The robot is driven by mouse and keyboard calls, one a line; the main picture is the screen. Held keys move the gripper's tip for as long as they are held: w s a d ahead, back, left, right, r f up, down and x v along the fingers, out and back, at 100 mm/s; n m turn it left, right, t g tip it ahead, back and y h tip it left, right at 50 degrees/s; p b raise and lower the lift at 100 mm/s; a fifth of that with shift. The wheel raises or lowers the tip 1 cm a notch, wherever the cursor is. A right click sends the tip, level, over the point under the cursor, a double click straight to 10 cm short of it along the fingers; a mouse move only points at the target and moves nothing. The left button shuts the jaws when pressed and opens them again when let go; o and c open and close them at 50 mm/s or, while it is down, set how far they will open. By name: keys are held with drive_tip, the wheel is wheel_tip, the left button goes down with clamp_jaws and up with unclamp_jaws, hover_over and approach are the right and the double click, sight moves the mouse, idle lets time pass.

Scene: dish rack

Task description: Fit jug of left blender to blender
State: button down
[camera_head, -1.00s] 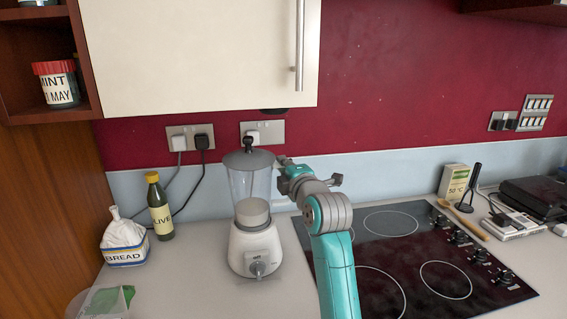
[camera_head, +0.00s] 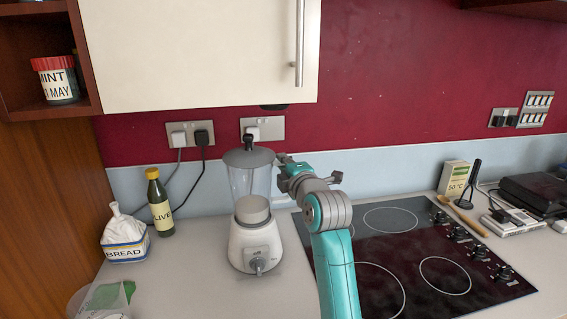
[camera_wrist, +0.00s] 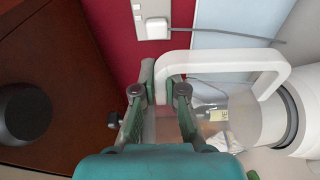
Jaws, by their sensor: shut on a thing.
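One blender is in view, a white base (camera_head: 255,246) with a control knob on the front. Its clear jug (camera_head: 241,182) with a grey lid (camera_head: 249,157) and white bottom collar (camera_head: 252,210) stands upright over the base. My gripper (camera_head: 281,167) is at the jug's right side. In the wrist view my gripper (camera_wrist: 164,86) is shut on the white jug handle (camera_wrist: 225,60). A dark ring (camera_wrist: 290,118) shows between the collar and the base there. I cannot tell whether the jug is fully seated.
A black hob (camera_head: 390,250) lies to the right of the blender. An olive bottle (camera_head: 160,205) and a bread bag (camera_head: 124,238) stand to the left. A wall cupboard (camera_head: 200,50) hangs above. Cables run from the wall sockets (camera_head: 190,133) behind.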

drive_tip(key=c, duration=1.2)
unclamp_jaws()
drive_tip(key=shift+f, duration=0.1)
drive_tip(key=shift+o, duration=0.2)
drive_tip(key=shift+f, duration=0.15)
drive_tip(key=v, duration=1.2)
